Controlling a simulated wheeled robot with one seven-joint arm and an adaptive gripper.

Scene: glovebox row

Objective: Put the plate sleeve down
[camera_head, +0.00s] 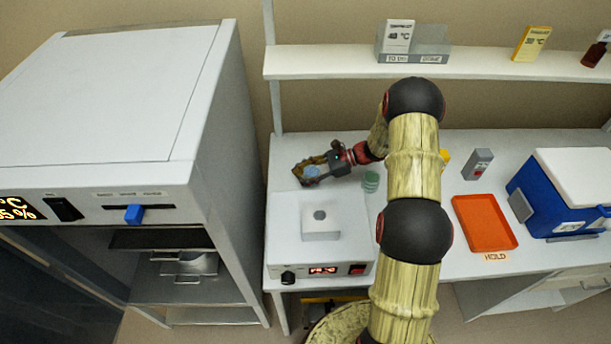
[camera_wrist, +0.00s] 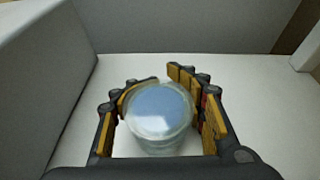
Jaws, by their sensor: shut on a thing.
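The plate sleeve (camera_wrist: 160,108) is a clear, round stack with a pale blue top. My gripper (camera_wrist: 163,88) is shut around it, with yellow-padded fingers on both sides. In the head view my gripper (camera_head: 311,171) is at the back left of the white bench (camera_head: 340,140), behind the white instrument, and the blue top of the sleeve (camera_head: 312,172) shows between the fingers. The sleeve looks upright. Its lower end is hidden, and I cannot tell whether it touches the bench.
A green-tinted round stack (camera_head: 371,182) stands right of my gripper. The white instrument (camera_head: 322,240) is in front. A tall grey cabinet (camera_head: 225,130) stands left. An orange tray (camera_head: 485,222) marked HOLD and a blue cooler (camera_head: 545,205) are to the right. A shelf (camera_head: 480,64) runs above.

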